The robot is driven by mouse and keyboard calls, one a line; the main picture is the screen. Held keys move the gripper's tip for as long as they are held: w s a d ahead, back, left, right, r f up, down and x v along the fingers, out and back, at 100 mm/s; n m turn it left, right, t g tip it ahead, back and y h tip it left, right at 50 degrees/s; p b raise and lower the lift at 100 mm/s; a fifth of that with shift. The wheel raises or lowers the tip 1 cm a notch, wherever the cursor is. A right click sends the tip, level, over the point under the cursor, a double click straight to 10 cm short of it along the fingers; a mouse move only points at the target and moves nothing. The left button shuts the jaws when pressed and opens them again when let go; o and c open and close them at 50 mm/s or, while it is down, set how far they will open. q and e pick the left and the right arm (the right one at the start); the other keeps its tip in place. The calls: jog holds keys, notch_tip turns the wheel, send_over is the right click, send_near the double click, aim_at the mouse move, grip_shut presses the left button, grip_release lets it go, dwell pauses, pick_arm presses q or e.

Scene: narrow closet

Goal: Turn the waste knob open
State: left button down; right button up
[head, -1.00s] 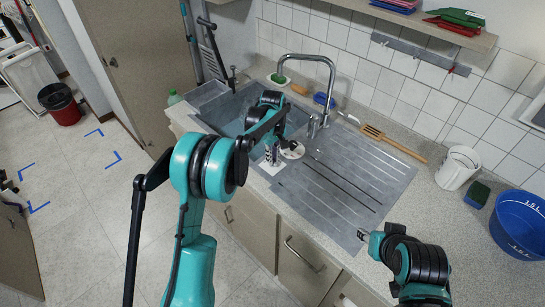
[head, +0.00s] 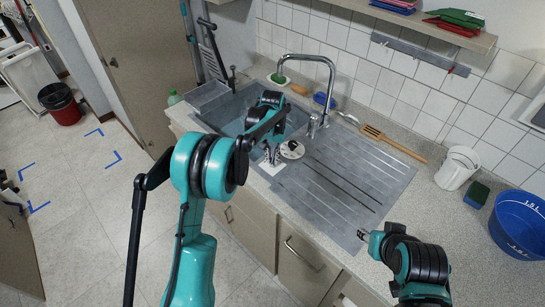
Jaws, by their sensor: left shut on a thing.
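The grey sink (head: 218,104) with its ribbed drainboard (head: 345,175) is set in the counter. My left gripper (head: 272,160) points down at the sink's front rim, beside a round pale disc (head: 292,149) with dark marks. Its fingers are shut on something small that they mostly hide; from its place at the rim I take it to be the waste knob. How far the knob is turned cannot be seen. My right gripper (head: 362,235) is over the drainboard's front right corner, apart from the knob; its finger gap is too small to read.
A tall curved faucet (head: 331,75) stands behind the sink. A white cup (head: 457,168), a dark sponge (head: 477,195) and a blue tub (head: 520,225) stand at the right.

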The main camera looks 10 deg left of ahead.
aim_at(272, 159)
pick_arm(q)
jog(key=m, duration=0.6)
jog(key=shift+m, duration=0.4)
dwell(0.4)
jog(key=c, duration=1.6)
grip_release()
notch_tip(272, 159, up, 12)
